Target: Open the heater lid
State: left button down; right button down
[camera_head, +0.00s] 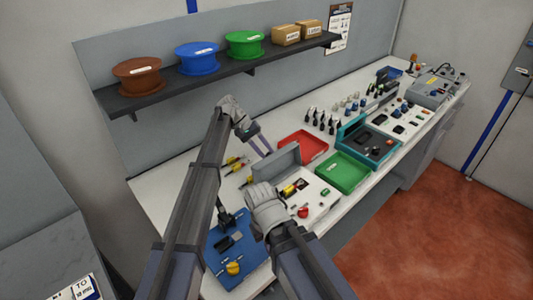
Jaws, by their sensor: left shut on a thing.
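The heater (318,203) is a pale box on the workbench with a red knob, a small green button and a dark recess with yellow and red parts. Its grey lid (279,163) stands raised along the back of the box, its flat face visible. My left gripper (264,146) comes down from above and behind, its fingers shut on the lid at its upper edge. The exact contact is small to see. My right gripper's grey wrist (265,206) is over the heater's front left corner; its fingers are hidden, so its opening cannot be seen.
A red tray (304,144) and green tray (343,172) sit right of the lid, with a teal device (370,142) beyond. A blue mat (228,262) with parts lies in front left. A shelf (226,72) with spools overhangs the bench's back.

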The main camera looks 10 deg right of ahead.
pick_arm(q)
jog(key=shift+w+a+f, duration=0.1)
jog(key=shift+a+f, duration=0.15)
jog(key=shift+a, duration=0.25)
pick_arm(e)
jog(key=shift+f, duration=0.1)
pick_arm(q)
jog(key=c, duration=0.9)
grip_release()
jog(key=shift+w+f, duration=0.1)
jog(key=shift+o, duration=1.4)
jog(key=shift+w+a, duration=0.1)
jog(key=shift+w, duration=0.05)
pick_arm(e)
jog(key=shift+w+a, duration=0.15)
pick_arm(q)
jog(key=shift+o, duration=0.2)
jog(key=shift+d, duration=0.2)
pick_arm(e)
jog(key=shift+r+p, duration=0.7)
jog(key=shift+p, duration=0.05)
pick_arm(q)
jog(key=w+a+r, duration=0.1)
jog(key=w+a, duration=0.5)
jog(key=a, duration=0.5)
pick_arm(e)
jog(key=shift+f, duration=0.25)
